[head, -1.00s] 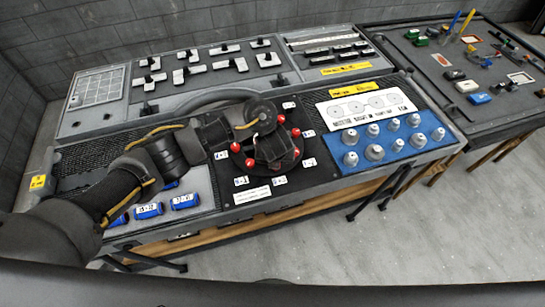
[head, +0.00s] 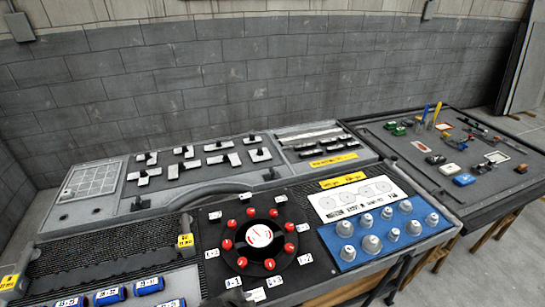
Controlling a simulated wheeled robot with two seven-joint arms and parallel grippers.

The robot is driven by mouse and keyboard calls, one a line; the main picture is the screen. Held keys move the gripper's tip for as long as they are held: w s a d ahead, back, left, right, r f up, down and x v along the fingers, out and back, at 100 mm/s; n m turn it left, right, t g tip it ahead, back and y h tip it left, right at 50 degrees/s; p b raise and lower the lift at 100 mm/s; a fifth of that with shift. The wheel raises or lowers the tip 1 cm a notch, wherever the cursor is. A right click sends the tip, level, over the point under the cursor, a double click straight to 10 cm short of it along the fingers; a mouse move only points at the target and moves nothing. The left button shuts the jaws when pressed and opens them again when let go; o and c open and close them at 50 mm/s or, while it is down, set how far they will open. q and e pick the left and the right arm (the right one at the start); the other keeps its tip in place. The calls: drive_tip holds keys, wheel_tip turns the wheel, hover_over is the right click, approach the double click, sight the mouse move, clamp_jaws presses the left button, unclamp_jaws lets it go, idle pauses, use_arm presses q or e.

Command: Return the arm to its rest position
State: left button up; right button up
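My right gripper is not in view. The round dial (head: 259,236) with a ring of red knobs stands uncovered on the black panel (head: 318,272), with nothing of mine over it.
Blue cylinders (head: 110,296) lie at the lower left. A blue mat (head: 345,252) with several silver knobs is on the right. A grey board with switches (head: 183,171) stands behind. A second table (head: 497,192) with small parts is at the right.

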use_arm(q)
drive_tip(key=s+a+n+g+y, duration=0.2)
drive_tip(key=s+a+n+y, duration=0.1)
drive_tip(key=s+a+n, duration=1.35)
wheel_tip(320, 180, down, 34)
drive_tip(key=a+m+g+b, duration=0.1)
drive_tip(key=a+m+b, duration=0.1)
drive_tip(key=m+b, duration=0.45)
drive_tip(key=s+a+f+b, duration=0.1)
drive_tip(key=s+f+b, duration=0.3)
drive_tip(key=s+f, duration=0.4)
drive_tip(key=s+a+f+n+g+b, duration=0.1)
drive_tip(key=s+a+f+b, duration=0.1)
drive_tip(key=s+f, duration=0.6)
wheel_tip(320, 180, down, 6)
drive_tip(key=shift+r+n+b, duration=0.1)
drive_tip(key=shift+n+b, duration=0.2)
drive_tip(key=shift+b, duration=0.6)
drive_tip(key=shift+w, duration=0.1)
